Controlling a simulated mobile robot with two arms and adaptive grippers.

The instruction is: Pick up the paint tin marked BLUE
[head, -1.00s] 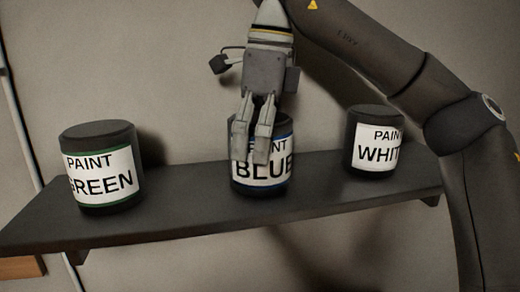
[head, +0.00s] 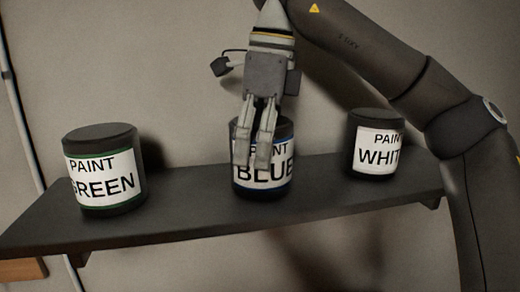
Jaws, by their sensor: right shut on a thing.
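The paint tin marked BLUE (head: 275,180) stands upright at the middle of the dark shelf (head: 195,215). It is dark with a white label edged in blue. My right gripper (head: 254,160) reaches down from above and is shut on this tin, its fingers covering part of the label. Any part of the grip behind the fingers is hidden. Whether the tin's base still touches the shelf is hard to tell. My left gripper is not in view.
A paint tin marked GREEN (head: 105,175) stands on the shelf at the left. A paint tin marked WHITE (head: 375,150), its label partly turned away, stands at the right. Bare shelf lies between the tins. The wall (head: 120,60) is close behind.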

